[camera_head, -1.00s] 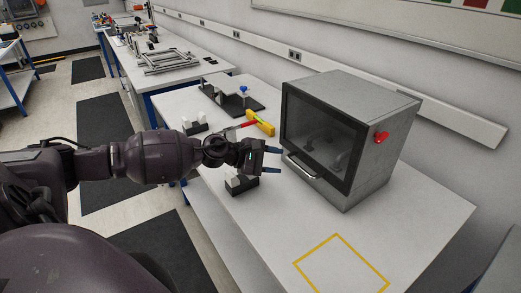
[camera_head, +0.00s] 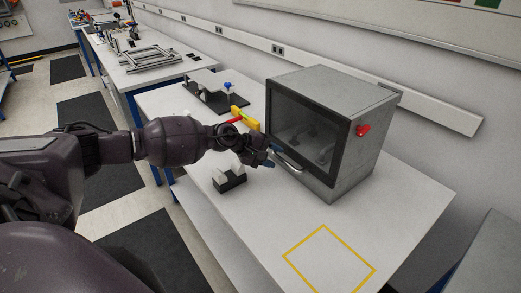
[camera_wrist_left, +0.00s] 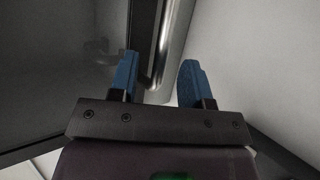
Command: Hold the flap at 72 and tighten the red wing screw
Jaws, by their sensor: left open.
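The grey box (camera_head: 345,165) stands on the white table, with a dark glazed flap (camera_head: 305,128) on its front, which looks shut. A bar handle (camera_head: 288,162) runs along the flap's lower edge. The red wing screw (camera_head: 362,130) sits on the box's right side, with nothing touching it. My left gripper (camera_head: 270,156) is open at the left end of the handle. In the left wrist view, the handle (camera_wrist_left: 168,40) shows between the blue fingertips of the left gripper (camera_wrist_left: 160,65); I cannot tell whether they touch it. My right gripper is not in view.
A black block with white pieces (camera_head: 229,178) stands below my left forearm. A yellow piece (camera_head: 244,117) and a black fixture with a blue knob (camera_head: 228,86) are behind it. A yellow square outline (camera_head: 327,231) marks clear table in front.

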